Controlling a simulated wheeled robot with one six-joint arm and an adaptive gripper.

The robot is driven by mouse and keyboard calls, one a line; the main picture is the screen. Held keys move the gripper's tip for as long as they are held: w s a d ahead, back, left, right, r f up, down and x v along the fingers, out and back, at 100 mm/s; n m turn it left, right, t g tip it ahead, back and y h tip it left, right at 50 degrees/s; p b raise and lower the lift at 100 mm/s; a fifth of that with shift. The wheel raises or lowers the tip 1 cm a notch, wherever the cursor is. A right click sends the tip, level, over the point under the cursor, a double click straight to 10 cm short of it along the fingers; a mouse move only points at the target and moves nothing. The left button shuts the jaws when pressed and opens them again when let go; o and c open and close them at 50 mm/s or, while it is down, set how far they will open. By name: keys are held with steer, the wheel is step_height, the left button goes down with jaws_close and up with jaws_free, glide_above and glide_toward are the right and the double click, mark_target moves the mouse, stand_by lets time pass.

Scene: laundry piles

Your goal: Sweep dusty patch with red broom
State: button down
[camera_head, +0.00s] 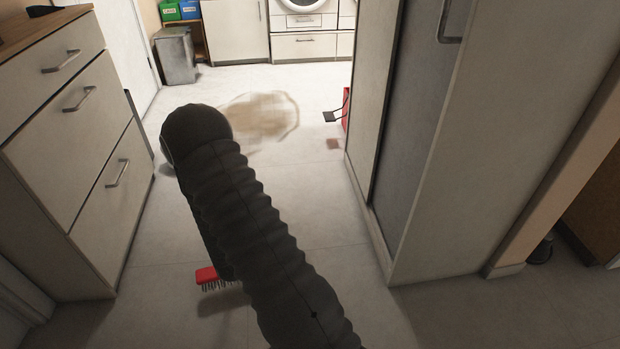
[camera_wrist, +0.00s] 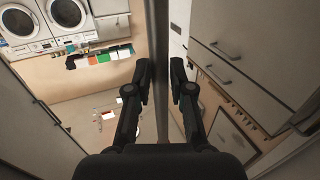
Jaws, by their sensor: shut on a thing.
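The red broom shows in the head view as a red head (camera_head: 206,275) with dark bristles, low over or on the floor left of my arm; part of it is hidden behind the arm. A beige, blurry-edged dusty patch (camera_head: 265,115) lies on the pale floor farther off, beyond the arm's end. In the wrist view my gripper (camera_wrist: 163,82) has its two fingers on either side of a grey upright handle (camera_wrist: 162,40) and is shut on it. The gripper is hidden behind my arm in the head view.
A drawer cabinet (camera_head: 75,150) stands at left and a tall cabinet (camera_head: 470,140) at right, leaving a floor lane between. A grey bin (camera_head: 177,56) and a washer (camera_head: 303,22) stand at the back. A red object (camera_head: 346,108) with a black part sits by the tall cabinet.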

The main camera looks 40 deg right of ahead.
steer(key=s+d+r+m+g+h+b, duration=0.1)
steer(key=d+r+m+g+h, duration=0.25)
steer(key=d+h, duration=0.35)
steer(key=d+r+m+g+h+b, duration=0.15)
steer(key=d+m+g+h, duration=0.3)
steer(key=d, duration=0.55)
steer(key=s+d+f+m+g+h+b, duration=0.1)
steer(key=s+d+m+g+b, duration=0.1)
steer(key=s+d+m+g, duration=0.2)
steer(key=s+d+f+m+g+h+b, duration=0.1)
steer(key=s+d+m+g, duration=0.3)
steer(key=s+m+g, duration=0.4)
steer(key=f+g, duration=0.1)
steer(key=g, duration=0.3)
steer(key=shift+s+d+b, duration=0.25)
steer(key=shift+s+b, duration=0.05)
steer(key=shift+b, duration=0.1)
steer(key=shift+w+r, duration=0.1)
steer(key=shift+r, duration=0.05)
